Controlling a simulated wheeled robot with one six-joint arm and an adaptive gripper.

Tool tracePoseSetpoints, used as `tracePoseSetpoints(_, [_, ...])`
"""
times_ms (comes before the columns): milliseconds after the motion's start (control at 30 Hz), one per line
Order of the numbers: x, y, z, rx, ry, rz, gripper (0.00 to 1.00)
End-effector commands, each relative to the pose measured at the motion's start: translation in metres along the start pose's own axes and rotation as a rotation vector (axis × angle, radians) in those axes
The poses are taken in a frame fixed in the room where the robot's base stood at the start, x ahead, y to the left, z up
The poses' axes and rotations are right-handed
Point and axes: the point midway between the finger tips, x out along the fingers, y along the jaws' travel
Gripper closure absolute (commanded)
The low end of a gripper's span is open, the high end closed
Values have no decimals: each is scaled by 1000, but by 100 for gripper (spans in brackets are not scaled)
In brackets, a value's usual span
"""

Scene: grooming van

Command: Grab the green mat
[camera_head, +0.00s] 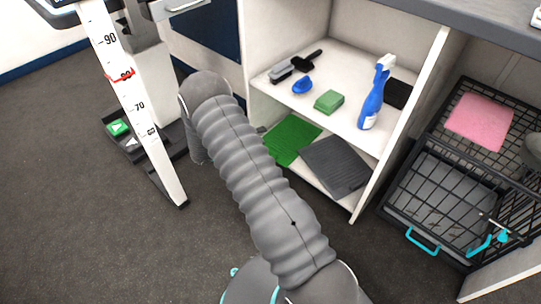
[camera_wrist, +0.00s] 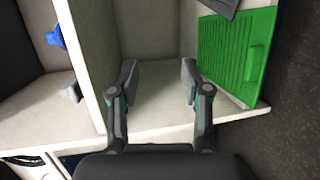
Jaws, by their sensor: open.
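The green mat (camera_head: 290,140) lies on the lower shelf of the white cabinet, left of a dark grey mat (camera_head: 336,165), and my arm covers part of its left side. In the wrist view the green mat (camera_wrist: 225,60) is at the right, ribbed, with a raised bar near its right edge. My gripper (camera_wrist: 159,80) is open and empty. Its fingers are left of the green mat in that view, over bare white shelf, and apart from the mat. The gripper is hidden behind my arm in the head view.
The upper shelf (camera_head: 325,85) holds dark brushes, a blue item (camera_head: 302,85), a green block (camera_head: 329,102) and a blue spray bottle (camera_head: 375,95). A black wire crate (camera_head: 440,200) with a pink cloth (camera_head: 480,121) above stands right. A measuring post (camera_head: 150,125) stands left.

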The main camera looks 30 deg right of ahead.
Motion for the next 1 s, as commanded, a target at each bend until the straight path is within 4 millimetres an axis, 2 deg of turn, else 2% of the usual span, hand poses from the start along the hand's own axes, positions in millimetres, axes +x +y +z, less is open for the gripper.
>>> tracePoseSetpoints(33, [4, -23, -3, -13, 29, 28, 52])
tracePoseSetpoints(300, [12, -125, -15, -16, 215, 145, 52])
tracePoseSetpoints(400, [13, -157, -14, -15, 278, 168, 52])
tracePoseSetpoints(500, [14, -180, -11, -11, 325, 181, 52])
tracePoseSetpoints(700, [14, -199, -10, -5, 369, 191, 52])
tracePoseSetpoints(867, [24, -198, -13, -4, 369, 191, 52])
tracePoseSetpoints(1000, [39, -195, -18, -4, 368, 191, 52])
